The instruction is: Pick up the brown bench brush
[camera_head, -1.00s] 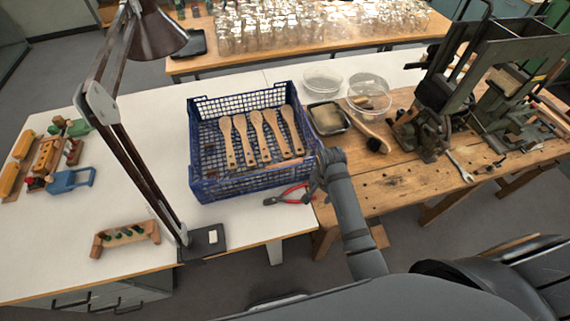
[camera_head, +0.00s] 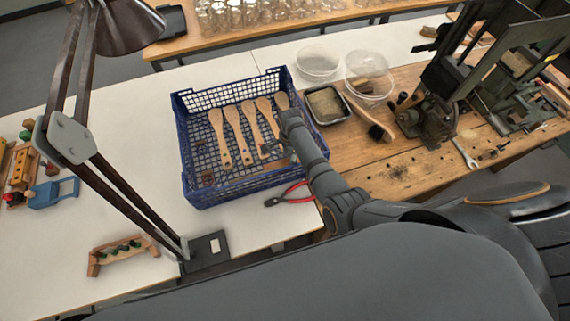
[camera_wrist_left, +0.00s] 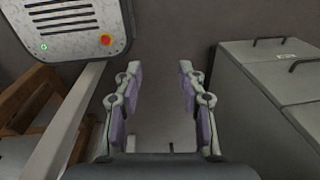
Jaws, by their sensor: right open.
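A brush with a wooden handle and a dark bristle end (camera_head: 368,120) lies on the wooden bench, right of the blue crate; it looks like the brown bench brush. My right arm reaches in from the lower right. Its gripper (camera_head: 267,149) is over the blue crate (camera_head: 235,190), left of the brush and apart from it. The gripper is small and partly blends with the wooden paddles, and I see nothing held. My left gripper (camera_wrist_left: 160,85) shows in the left wrist view with its two fingers apart and nothing between them. It is not in the head view.
Several wooden paddles (camera_head: 246,130) lie in the crate. A dark tray (camera_head: 327,104) and clear bowls (camera_head: 368,76) stand close to the brush. A green machine (camera_head: 430,110) stands to its right. Red-handled pliers (camera_head: 290,196) lie in front of the crate. A lamp (camera_head: 110,185) stands left.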

